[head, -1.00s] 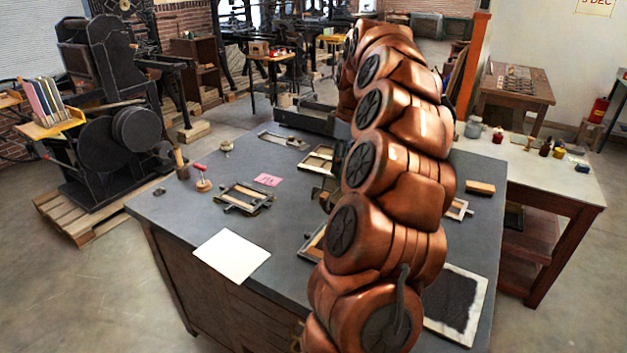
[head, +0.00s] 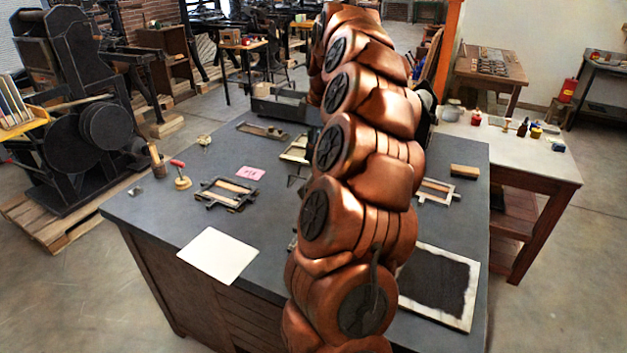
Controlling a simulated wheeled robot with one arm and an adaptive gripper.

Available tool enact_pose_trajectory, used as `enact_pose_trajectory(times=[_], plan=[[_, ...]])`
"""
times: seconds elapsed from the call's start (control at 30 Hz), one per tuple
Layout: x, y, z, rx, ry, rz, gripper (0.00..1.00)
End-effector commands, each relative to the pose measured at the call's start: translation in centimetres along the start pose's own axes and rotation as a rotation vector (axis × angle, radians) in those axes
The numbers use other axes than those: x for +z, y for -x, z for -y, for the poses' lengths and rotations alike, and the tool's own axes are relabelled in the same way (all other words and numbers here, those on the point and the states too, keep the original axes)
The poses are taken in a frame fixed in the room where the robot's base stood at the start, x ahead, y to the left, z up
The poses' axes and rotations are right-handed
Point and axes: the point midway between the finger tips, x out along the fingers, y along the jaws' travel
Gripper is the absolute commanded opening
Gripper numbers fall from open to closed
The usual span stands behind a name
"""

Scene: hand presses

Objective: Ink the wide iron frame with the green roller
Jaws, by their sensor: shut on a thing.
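My copper arm rises through the middle of the picture and hides much of the bench. My gripper's fingers and anything in them are hidden behind it; only a dark part shows at the arm's right edge near the top. No green roller shows. An iron frame with wooden pieces and side lugs (head: 228,193) lies left of the arm. A long, narrow frame (head: 262,131) lies farther back, and another frame (head: 295,150) is partly covered by the arm. A pale frame (head: 437,191) lies right of the arm. I cannot tell which is the wide one.
A white-edged slab with a black inked area (head: 437,285) lies at the bench's front right. A white sheet (head: 217,256), a pink card (head: 248,173), a red-handled tool (head: 180,172) and a wooden block (head: 465,171) also lie there. A side table (head: 550,170) holds small bottles.

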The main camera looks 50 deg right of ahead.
Motion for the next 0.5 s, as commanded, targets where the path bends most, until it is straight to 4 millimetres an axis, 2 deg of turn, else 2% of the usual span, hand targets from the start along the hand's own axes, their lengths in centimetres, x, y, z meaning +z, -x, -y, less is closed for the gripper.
enact_pose_trajectory(times=[0.2,0.5], plan=[[0.1,-0.7,0.0,0.001,0.000,-0.001,0.00],[0.6,-3.1,0.0,0.001,-0.001,0.000,0.00]])
